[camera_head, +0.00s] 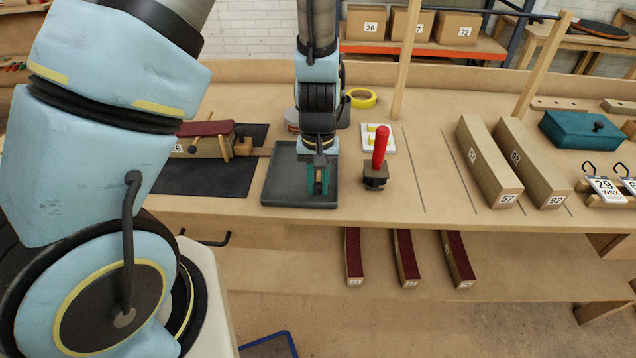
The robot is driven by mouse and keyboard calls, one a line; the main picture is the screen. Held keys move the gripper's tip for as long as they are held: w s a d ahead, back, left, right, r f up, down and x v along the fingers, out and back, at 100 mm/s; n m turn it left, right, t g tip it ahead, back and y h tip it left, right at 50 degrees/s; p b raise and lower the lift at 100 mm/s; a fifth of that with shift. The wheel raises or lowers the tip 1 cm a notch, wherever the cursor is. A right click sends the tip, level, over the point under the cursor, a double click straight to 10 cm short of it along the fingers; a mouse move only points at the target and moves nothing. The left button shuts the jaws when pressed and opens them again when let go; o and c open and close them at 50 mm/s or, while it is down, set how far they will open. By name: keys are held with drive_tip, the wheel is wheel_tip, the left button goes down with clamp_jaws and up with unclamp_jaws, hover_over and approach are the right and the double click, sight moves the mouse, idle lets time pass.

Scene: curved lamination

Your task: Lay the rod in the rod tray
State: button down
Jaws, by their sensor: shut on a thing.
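My gripper (318,185) points down over a shallow grey tray (275,188) on the workbench, towards the tray's right side. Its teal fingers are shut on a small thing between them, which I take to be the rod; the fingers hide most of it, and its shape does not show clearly. I cannot tell whether it touches the tray floor. The visible left part of the tray is empty. The arm hides part of the tray's back edge.
A red-handled tool on a dark block (375,181) stands close right of the tray. A dark mat (215,180) lies to the left, with a clamped red-topped piece (205,129). Yellow tape (362,98) lies behind.

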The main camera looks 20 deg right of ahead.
drive_tip(key=shift+c, duration=1.8)
unclamp_jaws()
wheel_tip(320, 180, up, 7)
drive_tip(key=p, duration=0.6)
drive_tip(key=shift+r, duration=0.1)
